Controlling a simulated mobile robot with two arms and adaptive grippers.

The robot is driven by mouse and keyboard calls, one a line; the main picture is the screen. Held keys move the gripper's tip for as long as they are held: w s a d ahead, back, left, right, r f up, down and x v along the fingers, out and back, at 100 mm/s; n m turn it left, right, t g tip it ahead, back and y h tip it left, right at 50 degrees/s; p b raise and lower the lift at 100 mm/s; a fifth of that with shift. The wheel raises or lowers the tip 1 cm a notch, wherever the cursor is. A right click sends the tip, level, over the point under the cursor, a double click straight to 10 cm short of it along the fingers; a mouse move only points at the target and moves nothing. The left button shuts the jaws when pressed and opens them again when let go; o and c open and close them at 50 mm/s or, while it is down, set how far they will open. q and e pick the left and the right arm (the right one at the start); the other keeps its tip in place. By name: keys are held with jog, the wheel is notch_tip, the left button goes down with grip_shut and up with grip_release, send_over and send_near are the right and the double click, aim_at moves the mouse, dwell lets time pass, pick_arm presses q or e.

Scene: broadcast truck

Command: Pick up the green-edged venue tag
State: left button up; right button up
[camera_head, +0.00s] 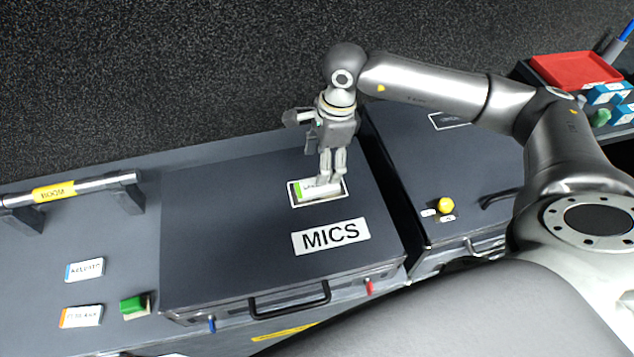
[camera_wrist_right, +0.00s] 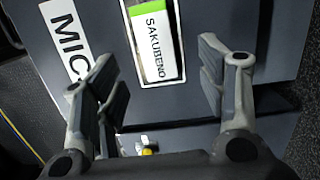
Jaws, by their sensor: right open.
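The green-edged venue tag (camera_head: 307,188) is white with black lettering and a green strip at one end. It lies in a white-outlined slot on the dark lid of the MICS case (camera_head: 230,215). In the right wrist view the tag (camera_wrist_right: 152,42) reads SAKUBENO. My right gripper (camera_head: 332,180) points down at the tag and partly hides it in the head view. In the wrist view the gripper (camera_wrist_right: 155,78) is open, with its fingers on either side of the tag and nothing held. My left gripper is not in view.
A blue-edged tag (camera_head: 85,269), an orange-edged tag (camera_head: 81,317) and a green block (camera_head: 134,305) lie on the left. A BOOM bar (camera_head: 60,191) stands behind them. A second case with a yellow knob (camera_head: 446,205) and a red tray (camera_head: 575,70) are to the right.

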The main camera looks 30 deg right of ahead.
aim_at(306, 190)
jog(key=shift+a+f, duration=0.1)
jog(key=shift+f, duration=0.6)
jog(key=shift+a+f+p, duration=0.1)
jog(key=shift+f+p, duration=0.2)
jog(key=shift+p, duration=0.15)
jog(key=f, duration=0.1)
jog(key=f+p, duration=0.2)
jog(key=shift+s+a+f, duration=0.1)
jog(key=shift+s+a, duration=0.15)
jog(key=shift+a, duration=0.1)
jog(key=shift+w+f, duration=0.1)
jog(key=shift+f, duration=0.6)
jog(key=c, duration=1)
jog(key=shift+r, duration=0.1)
jog(key=shift+c, duration=0.2)
